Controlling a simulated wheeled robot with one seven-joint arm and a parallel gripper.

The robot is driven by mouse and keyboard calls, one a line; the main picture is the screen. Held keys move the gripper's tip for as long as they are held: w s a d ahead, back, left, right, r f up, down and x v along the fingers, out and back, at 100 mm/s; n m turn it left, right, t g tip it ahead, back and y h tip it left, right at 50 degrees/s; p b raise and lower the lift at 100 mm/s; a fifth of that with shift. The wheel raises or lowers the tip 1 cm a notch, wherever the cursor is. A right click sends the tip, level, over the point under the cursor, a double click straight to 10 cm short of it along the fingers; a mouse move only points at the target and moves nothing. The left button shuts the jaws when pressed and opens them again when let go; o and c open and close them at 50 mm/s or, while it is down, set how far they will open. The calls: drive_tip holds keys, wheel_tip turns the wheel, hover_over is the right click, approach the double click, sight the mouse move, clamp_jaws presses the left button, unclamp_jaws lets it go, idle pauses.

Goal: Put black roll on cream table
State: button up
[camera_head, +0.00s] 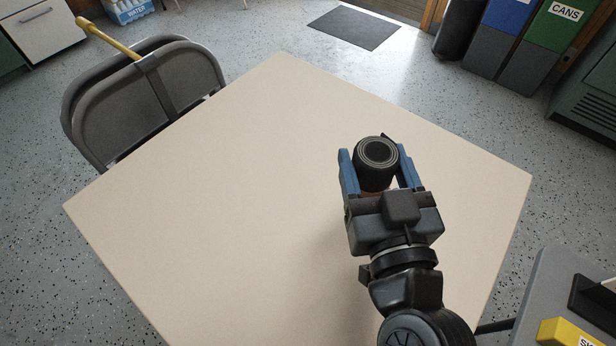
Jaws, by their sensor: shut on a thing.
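The black roll (376,166) is a short dark cylinder with ring-shaped layers on its upward end. My gripper (378,168) is shut on it, with a blue finger on its left side and another finger on its right. The roll is upright or nearly so, over the right part of the cream table (230,180). My gripper hides the lower side of the roll, so I cannot tell whether it touches the tabletop. The rest of the cream table is bare.
A dark folding chair (150,95) stands against the table's left edge, with a yellow handle across its back. A grey surface with a yellow item (562,333) is at the lower right. Bins (545,45) and a dark mat (354,28) are beyond the table.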

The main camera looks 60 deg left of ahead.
drive_tip(key=s+a+f, duration=0.4)
drive_tip(key=a+f, duration=0.5)
drive_tip(key=f, duration=0.1)
drive_tip(key=shift+s, duration=0.3)
drive_tip(key=shift+f, duration=0.3)
drive_tip(key=shift+f+b, duration=0.2)
drive_tip(key=shift+b, duration=0.2)
